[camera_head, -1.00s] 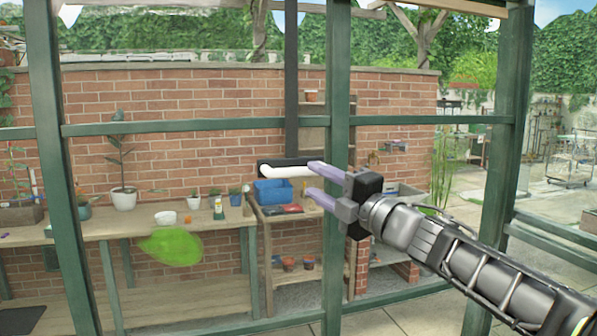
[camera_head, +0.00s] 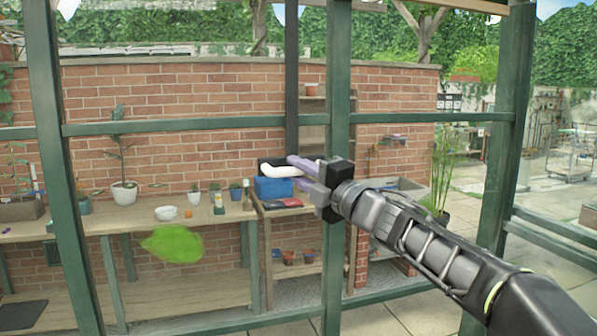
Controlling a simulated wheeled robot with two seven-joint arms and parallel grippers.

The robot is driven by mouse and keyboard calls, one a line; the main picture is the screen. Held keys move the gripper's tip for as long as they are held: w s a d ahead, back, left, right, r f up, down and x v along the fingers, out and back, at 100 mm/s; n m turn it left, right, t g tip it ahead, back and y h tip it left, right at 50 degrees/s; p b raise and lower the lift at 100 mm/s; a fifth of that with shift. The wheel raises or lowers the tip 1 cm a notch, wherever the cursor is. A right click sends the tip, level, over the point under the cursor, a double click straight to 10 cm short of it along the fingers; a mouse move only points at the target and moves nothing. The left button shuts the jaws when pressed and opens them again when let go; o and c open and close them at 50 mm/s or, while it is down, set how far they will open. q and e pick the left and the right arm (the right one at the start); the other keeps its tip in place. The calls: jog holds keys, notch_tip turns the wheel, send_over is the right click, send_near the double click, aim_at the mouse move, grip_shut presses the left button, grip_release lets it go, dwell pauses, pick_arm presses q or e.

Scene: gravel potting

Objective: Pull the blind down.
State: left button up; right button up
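I cannot pick out a blind's cloth in this view. A dark vertical strip (camera_head: 291,85) hangs from the top of the picture to a short black bar. A white curved handle (camera_head: 280,171) sticks out in front of that bar. My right gripper (camera_head: 294,170), with purple fingers, is at the right end of the white handle. Its fingers look apart, one above and one below that end. Whether they touch the handle I cannot tell. My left gripper is out of view.
A green frame post (camera_head: 338,90) and a green rail (camera_head: 190,126) cross the view near the gripper. Behind is a wooden bench (camera_head: 100,228) with pots and a blue bin (camera_head: 272,188). A brick wall (camera_head: 200,85) closes the back. Open paving lies to the right.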

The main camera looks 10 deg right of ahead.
grip_shut()
dwell(1.0)
